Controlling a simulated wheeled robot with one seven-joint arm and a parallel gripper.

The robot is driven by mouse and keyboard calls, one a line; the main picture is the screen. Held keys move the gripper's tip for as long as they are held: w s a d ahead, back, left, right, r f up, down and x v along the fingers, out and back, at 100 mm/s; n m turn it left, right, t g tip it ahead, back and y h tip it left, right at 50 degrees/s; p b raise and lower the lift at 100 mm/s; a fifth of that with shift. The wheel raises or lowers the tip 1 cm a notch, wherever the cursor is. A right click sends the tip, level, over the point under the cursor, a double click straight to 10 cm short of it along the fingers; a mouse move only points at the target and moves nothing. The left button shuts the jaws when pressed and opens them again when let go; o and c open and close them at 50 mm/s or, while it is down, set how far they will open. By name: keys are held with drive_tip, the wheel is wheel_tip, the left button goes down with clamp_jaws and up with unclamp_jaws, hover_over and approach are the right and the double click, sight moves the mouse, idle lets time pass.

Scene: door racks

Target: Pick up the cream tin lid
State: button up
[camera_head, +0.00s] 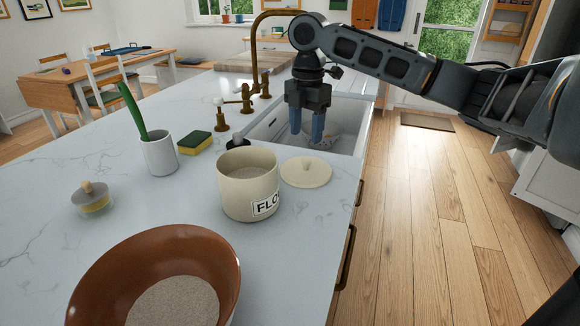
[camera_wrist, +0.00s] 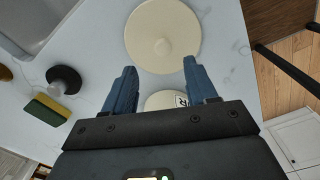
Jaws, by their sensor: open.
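The cream tin lid (camera_head: 306,172) lies flat on the white marble counter, knob up, right beside the cream flour tin (camera_head: 249,184). In the wrist view the round lid (camera_wrist: 163,35) shows just ahead of my fingertips, with its small knob in the middle. The tin (camera_wrist: 166,99) shows partly between my fingers there. My gripper (camera_head: 307,138) has blue fingers pointing down and is seen in front of the sink, above the counter level. It is open and empty, apart from the lid. In the wrist view the open fingers (camera_wrist: 161,68) stand apart with nothing between them touching.
The sink (camera_head: 345,140) lies behind the lid, with a brass tap (camera_head: 256,60). A sponge (camera_head: 195,142), a white cup (camera_head: 158,153) and a dark-based brush or stopper (camera_head: 237,142) stand to the left. A brown bowl (camera_head: 100,282) is in front. The counter's right edge is close to the lid.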

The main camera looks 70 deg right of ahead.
sight(306, 159)
drive_tip(key=shift+s+a+f+p, duration=0.1)
drive_tip(key=shift+f+p, duration=0.2)
drive_tip(key=shift+f, duration=1.6)
drive_tip(key=shift+s+a+f+p, duration=0.1)
drive_tip(key=shift+f+p, duration=0.15)
drive_tip(key=shift+f, duration=1.6)
clamp_jaws()
